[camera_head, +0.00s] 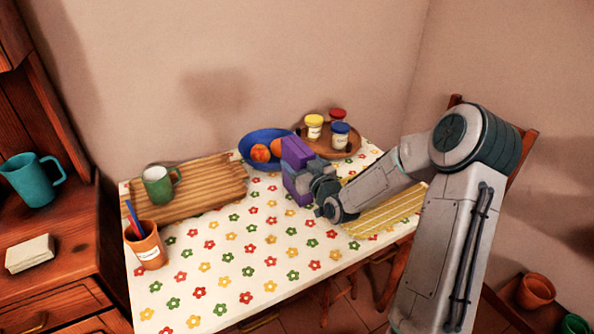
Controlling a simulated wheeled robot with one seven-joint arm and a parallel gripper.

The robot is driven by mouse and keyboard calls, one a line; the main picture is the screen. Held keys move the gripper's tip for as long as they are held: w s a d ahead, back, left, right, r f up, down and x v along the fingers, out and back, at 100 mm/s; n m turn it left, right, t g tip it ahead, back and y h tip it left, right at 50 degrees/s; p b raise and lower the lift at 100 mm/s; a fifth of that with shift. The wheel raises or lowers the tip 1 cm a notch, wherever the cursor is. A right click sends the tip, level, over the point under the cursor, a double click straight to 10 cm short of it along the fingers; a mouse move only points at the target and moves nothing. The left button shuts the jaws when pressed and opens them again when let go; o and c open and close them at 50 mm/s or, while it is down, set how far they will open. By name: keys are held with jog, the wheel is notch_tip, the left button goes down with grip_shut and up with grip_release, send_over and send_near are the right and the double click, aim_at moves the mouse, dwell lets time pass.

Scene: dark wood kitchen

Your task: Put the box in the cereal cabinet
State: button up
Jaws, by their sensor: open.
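A purple box (297,151) stands upright on the flowered tablecloth, just right of the blue bowl. My gripper (296,178) is at the box, with its grey parts across the box's front. The jaws are open, and the far finger is hidden, so I cannot tell whether they touch the box. A dark wood cabinet (50,200) stands at the left edge; I cannot tell whether it is the cereal cabinet.
The table (215,285) holds a blue bowl of fruit (247,155), a round tray with jars (325,152), a wooden board (215,188) with a green mug (157,186), an orange cup (148,248) and a yellow striped cloth (390,212). A chair (525,150) is at right.

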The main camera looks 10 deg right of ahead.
jog(key=shift+w, duration=0.1)
jog(key=shift+c, duration=0.3)
jog(key=c, duration=1.3)
jog(key=shift+r, duration=0.2)
jog(key=shift+c, duration=0.2)
